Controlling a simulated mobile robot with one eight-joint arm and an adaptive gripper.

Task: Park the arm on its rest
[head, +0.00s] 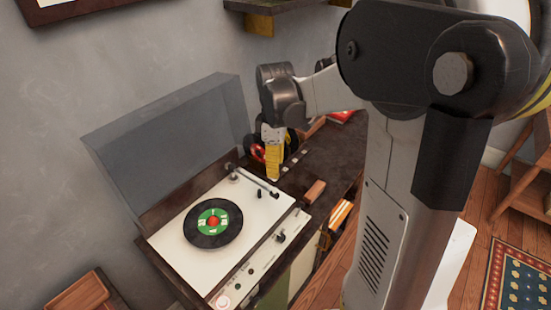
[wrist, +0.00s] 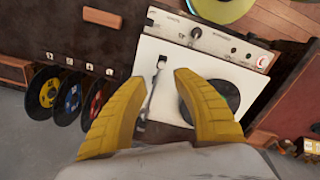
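The record player (head: 165,245) stands on the dark cabinet with its clear lid (head: 165,140) raised. A black record with a green and red label (head: 220,213) lies on it; part of the record shows in the wrist view (wrist: 222,93). The thin tonearm (head: 258,182) lies along the player's right side, off the record; it also shows between my fingers in the wrist view (wrist: 152,95). I cannot tell whether it sits on its rest. My gripper (head: 273,172) points down above the tonearm side. Its yellow fingers (wrist: 160,82) are apart, with nothing held.
A wooden block (head: 315,190) lies on the cabinet right of the player. The raised lid and wall bound the back.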

